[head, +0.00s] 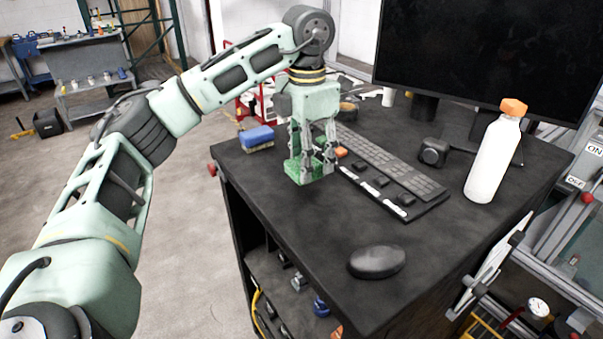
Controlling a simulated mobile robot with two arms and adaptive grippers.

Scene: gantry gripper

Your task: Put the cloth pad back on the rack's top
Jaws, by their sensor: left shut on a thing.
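My left gripper (313,158) points down over the black rack top (300,231), near its left edge. Its fingers are shut on a green block-like pad (304,175), which I take to be the cloth pad. The fingers hide part of it. The pad is at or just above the black surface; I cannot tell whether it touches. My right gripper is not in view.
A blue sponge-like block (257,136) lies left of the gripper. A keyboard (390,165) lies close on the right. A white bottle (492,160) with an orange cap, a monitor (475,50) and a mouse (377,262) also stand on top. The front middle is clear.

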